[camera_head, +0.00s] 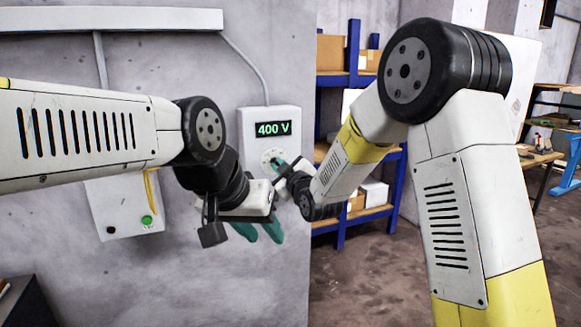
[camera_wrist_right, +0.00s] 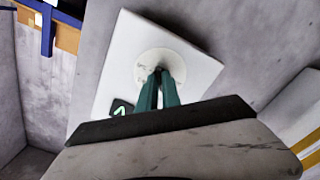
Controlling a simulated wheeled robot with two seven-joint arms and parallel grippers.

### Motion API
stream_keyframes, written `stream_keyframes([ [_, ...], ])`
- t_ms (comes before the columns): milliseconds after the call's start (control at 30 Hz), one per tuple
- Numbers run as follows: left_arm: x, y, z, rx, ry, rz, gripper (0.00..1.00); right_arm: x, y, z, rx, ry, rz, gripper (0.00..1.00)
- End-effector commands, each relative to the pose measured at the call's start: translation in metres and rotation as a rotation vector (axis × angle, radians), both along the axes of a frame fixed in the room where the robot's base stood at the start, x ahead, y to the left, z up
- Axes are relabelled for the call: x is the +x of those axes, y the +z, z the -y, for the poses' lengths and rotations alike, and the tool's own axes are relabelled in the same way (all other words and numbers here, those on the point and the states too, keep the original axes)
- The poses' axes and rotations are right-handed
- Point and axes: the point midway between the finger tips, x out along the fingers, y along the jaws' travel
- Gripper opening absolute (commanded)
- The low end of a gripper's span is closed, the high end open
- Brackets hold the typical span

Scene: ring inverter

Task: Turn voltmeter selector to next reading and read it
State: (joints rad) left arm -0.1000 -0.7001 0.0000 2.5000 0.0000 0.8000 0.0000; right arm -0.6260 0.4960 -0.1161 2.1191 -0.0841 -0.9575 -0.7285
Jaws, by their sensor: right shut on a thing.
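The voltmeter (camera_head: 250,120) is a white box on the grey wall, and its display (camera_head: 273,129) reads 400 V in green. Its round pale selector dial (camera_head: 268,155) sits below the display and also shows in the right wrist view (camera_wrist_right: 160,57). My right gripper (camera_head: 276,162) is at the dial, its teal fingers (camera_wrist_right: 158,78) close together and shut on the selector knob. The fingers hide most of the knob, so its pointing cannot be told. My left gripper (camera_head: 258,232) is open and empty, below the voltmeter, its fingers apart.
A white wall box (camera_head: 125,210) with a green and a dark button is at the left, partly behind my left arm. A cable (camera_head: 250,65) runs from the conduit (camera_head: 110,19) to the voltmeter. Blue shelving (camera_head: 352,60) with boxes stands right of the wall edge.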

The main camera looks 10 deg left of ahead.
Motion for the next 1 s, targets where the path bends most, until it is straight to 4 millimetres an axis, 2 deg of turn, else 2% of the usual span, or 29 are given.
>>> stream_keyframes([
  [600,0.0000,0.0000,0.0000,0.000,0.000,0.000,0.36,0.0000,0.0001,0.0002,0.403,0.000,-0.272,0.00],
  [1000,0.0000,0.0000,0.0000,0.000,0.000,0.000,0.36,-0.0001,-0.0001,0.0000,0.553,0.001,-0.374,0.00],
])
